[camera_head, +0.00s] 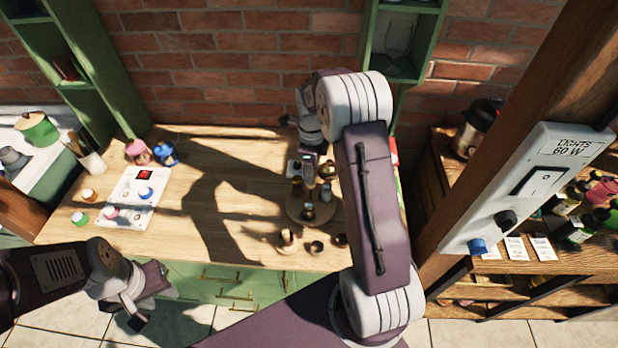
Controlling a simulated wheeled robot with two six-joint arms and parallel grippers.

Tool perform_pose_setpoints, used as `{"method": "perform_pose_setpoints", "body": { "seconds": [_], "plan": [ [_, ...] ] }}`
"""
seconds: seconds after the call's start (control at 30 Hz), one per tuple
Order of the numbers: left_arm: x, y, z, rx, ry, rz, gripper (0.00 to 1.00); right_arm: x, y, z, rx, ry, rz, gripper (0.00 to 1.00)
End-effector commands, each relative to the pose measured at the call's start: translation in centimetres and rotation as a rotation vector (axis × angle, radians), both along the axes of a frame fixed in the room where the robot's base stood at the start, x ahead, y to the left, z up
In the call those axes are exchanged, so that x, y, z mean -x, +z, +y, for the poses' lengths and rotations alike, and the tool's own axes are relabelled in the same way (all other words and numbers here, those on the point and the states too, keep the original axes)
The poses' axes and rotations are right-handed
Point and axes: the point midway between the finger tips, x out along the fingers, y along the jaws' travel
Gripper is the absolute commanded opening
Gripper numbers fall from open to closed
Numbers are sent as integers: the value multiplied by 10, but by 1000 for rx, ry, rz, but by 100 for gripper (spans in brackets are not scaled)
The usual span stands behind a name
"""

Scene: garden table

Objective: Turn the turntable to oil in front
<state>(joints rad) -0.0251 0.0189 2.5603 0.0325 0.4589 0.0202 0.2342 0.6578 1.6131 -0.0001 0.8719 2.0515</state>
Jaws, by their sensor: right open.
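The turntable (297,212) is a round wooden disc on the right part of the wooden table. Several small bottles and jars stand on it, some brown, some pale-topped; I cannot tell which is the oil. My right arm arches over the table from the front, and its gripper (309,167) points down at the turntable's back edge, close to the bottles. It is open; I cannot tell whether it touches anything. My arm hides what lies just right of the turntable. My left gripper (150,303) is low at the left, in front of the table edge, its jaw opening unclear.
Small cups (288,240) stand just in front of the turntable. A white panel (130,205) with knobs lies at the left, near a pink jar (138,152) and a blue jar (166,154). The table's middle is clear. A wooden post with a switch box (525,190) rises at right.

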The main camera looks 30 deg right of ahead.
Motion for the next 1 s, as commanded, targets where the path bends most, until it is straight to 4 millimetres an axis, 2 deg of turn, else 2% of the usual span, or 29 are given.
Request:
{"method": "perform_pose_setpoints", "body": {
  "seconds": [0.1, 0.23, 0.37, 0.57, 0.73, 0.77, 1.0],
  "plan": [
    [0, 7, 0, 0, 0, 0, 36, 1, -22, 0, -1, 0, 4, 49],
    [0, 10, 0, 0, 0, 0, 36, 1, -40, 0, -1, 1, 2, 49],
    [0, 10, 0, 0, 0, 0, 36, 0, -48, 0, 0, 1, 0, 49],
    [0, 10, 0, 0, 0, 0, 36, 0, -49, 0, 0, 1, -1, 49],
    [0, 10, 0, 0, 0, 0, 36, 0, -48, 0, 0, 1, -1, 4],
    [0, 10, 0, 0, 0, 0, 36, 0, -48, 0, 0, 1, -1, 0],
    [0, 10, 0, 0, 0, 0, 36, 1, -48, 0, 1, 1, 1, 0]
  ]
}}
